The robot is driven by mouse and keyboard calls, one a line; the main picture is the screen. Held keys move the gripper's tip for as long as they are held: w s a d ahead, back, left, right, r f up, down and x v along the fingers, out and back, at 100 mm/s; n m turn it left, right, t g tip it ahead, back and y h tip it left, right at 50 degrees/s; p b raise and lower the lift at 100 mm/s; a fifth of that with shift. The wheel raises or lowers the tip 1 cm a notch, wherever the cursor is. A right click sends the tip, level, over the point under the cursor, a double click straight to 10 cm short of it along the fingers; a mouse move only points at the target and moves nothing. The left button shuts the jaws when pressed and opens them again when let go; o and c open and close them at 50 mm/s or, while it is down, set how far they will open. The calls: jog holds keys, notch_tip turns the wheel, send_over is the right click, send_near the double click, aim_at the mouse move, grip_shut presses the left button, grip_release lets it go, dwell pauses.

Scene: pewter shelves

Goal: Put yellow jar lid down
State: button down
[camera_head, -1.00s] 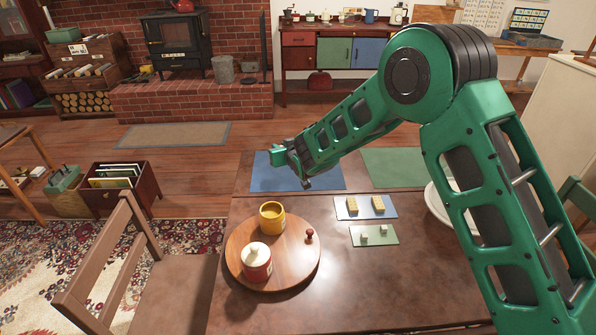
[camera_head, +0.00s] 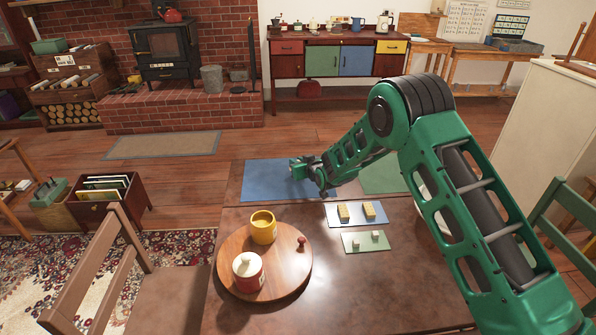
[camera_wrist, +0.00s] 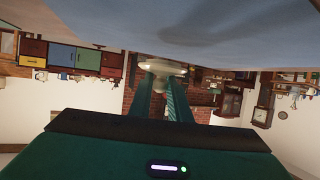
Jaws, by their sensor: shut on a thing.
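My gripper (camera_head: 297,169) is over the blue mat (camera_head: 262,183) at the table's far left. In the wrist view, which is upside down, my gripper (camera_wrist: 163,78) is shut on a pale, round, flattish thing, the yellow jar lid (camera_wrist: 163,66). The blue mat (camera_wrist: 240,28) fills the top of that view, close to the lid; I cannot tell whether they touch. The lid is not clearly visible in the head view. The yellow jar (camera_head: 263,228) stands open, without a lid, on the round wooden turntable (camera_head: 286,278).
A red jar with a white lid (camera_head: 248,272) and a small red knob (camera_head: 301,242) are on the turntable. Small trays with yellow blocks (camera_head: 356,213) and pale blocks (camera_head: 366,241) lie right of it. A green mat (camera_head: 380,178) is partly behind my arm.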

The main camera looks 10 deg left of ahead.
notch_tip(320, 180, down, 3)
jog(key=shift+f, duration=0.1)
jog(key=c, duration=1.7)
grip_release()
jog(key=shift+o, duration=0.2)
jog(key=shift+s+d+r, duration=0.15)
jog(key=shift+s+r, duration=0.15)
jog(key=v, duration=1.1)
jog(key=shift+s+d, duration=0.1)
